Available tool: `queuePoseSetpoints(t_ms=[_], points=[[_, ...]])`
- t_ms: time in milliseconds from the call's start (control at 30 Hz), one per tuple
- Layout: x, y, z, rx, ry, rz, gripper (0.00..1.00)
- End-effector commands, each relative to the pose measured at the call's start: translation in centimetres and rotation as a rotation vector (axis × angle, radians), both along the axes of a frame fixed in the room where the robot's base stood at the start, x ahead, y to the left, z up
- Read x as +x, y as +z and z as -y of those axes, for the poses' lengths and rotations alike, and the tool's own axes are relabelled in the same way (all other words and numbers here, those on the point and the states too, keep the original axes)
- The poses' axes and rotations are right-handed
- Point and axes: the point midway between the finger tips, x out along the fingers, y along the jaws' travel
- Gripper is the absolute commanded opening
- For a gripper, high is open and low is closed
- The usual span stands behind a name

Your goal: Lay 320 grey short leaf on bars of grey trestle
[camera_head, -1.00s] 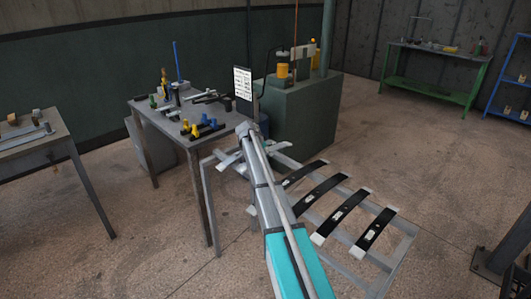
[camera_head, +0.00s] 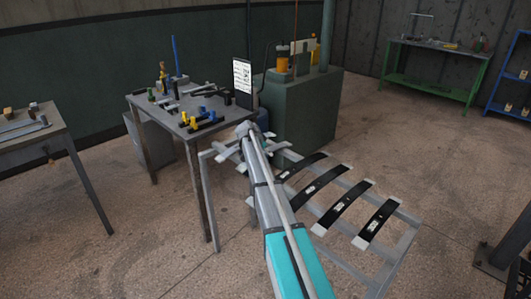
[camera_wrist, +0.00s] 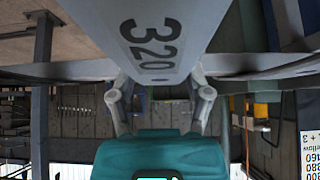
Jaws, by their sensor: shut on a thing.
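The grey short leaf marked 320 (camera_wrist: 155,35) fills the top middle of the wrist view. My gripper (camera_wrist: 160,92) is shut on it, one finger on each side below the number. In the head view my arm hides most of the gripper and leaf, near the trestle's far end; I cannot tell whether the leaf touches the bars. The grey trestle (camera_head: 398,258) stands on the floor, with long bars running away from me. Several black leaves with pale ends, such as the nearest one (camera_head: 378,222), lie across its bars.
A grey table (camera_head: 150,117) with tools and yellow and blue pieces stands behind the trestle's left. A dark green cabinet (camera_head: 305,115) and a white notice (camera_head: 242,78) are behind it. Another table (camera_head: 30,142) is at far left.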

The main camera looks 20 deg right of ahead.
Motion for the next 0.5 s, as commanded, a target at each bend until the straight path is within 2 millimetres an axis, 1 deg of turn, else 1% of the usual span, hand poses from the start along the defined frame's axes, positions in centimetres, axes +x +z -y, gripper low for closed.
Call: queuePoseSetpoints(t_ms=[233, 267, 400, 433, 500], points=[[0.04, 0.06, -0.09, -0.002, 0.001, 0.001, 0.07], [0.04, 0.06, -0.09, -0.002, 0.001, 0.001, 0.69], [0.04, 0.05, -0.09, -0.001, 0.001, 0.001, 0.95], [0.04, 0.05, -0.09, -0.001, 0.001, 0.001, 1.0], [0.04, 0.03, -0.09, -0.001, 0.001, 0.001, 1.0]])
